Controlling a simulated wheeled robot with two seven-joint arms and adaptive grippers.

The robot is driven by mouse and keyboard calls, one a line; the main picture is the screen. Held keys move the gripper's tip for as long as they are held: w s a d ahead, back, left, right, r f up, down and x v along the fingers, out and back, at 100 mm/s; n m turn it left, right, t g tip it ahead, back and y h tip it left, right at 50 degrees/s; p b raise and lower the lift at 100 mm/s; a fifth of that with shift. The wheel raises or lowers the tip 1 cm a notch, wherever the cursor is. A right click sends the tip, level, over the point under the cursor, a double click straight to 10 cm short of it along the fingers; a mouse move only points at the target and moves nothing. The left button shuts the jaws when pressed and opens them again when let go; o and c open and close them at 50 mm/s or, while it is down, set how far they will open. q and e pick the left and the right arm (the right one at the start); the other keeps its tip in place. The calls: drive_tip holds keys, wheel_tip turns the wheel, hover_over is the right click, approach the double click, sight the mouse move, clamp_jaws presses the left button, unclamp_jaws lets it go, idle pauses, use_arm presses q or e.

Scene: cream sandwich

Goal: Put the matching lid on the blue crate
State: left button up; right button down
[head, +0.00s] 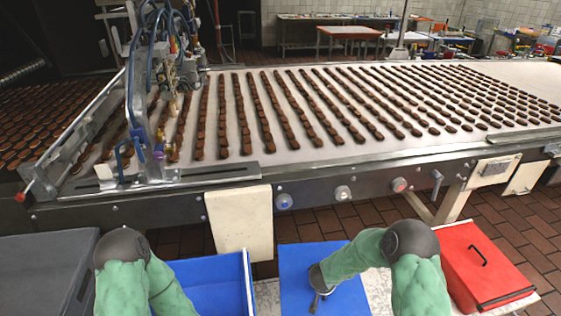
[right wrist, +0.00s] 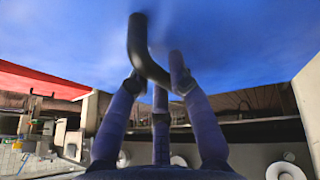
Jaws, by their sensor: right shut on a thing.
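The blue crate (head: 210,275) stands low at the left of centre in the head view, open at the top. To its right is a flat blue lid (head: 300,258), apart from the crate. My right gripper (head: 319,296) is over the lid, partly covered by my arm. In the right wrist view, its fingers (right wrist: 158,85) are shut on the lid's dark curved handle (right wrist: 140,42), and the lid's blue surface (right wrist: 235,40) fills the upper part. I cannot tell whether the lid touches its support. My left arm enters from the bottom left, its gripper out of view.
A red lidded box (head: 480,265) with a dark handle is at the right. A grey container (head: 45,265) is at the far left. The long conveyor (head: 330,150) with rows of brown biscuits runs behind. A pale surface (head: 265,296) shows between crate and lid.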

drive_tip(key=s+d+r+m+p, duration=0.1)
drive_tip(key=s+d+r, duration=0.1)
drive_tip(key=s+r, duration=0.8)
wheel_tip(320, 180, up, 5)
drive_tip(key=shift+s+d+f, duration=0.2)
drive_tip(key=shift+s, duration=0.1)
idle(0.7)
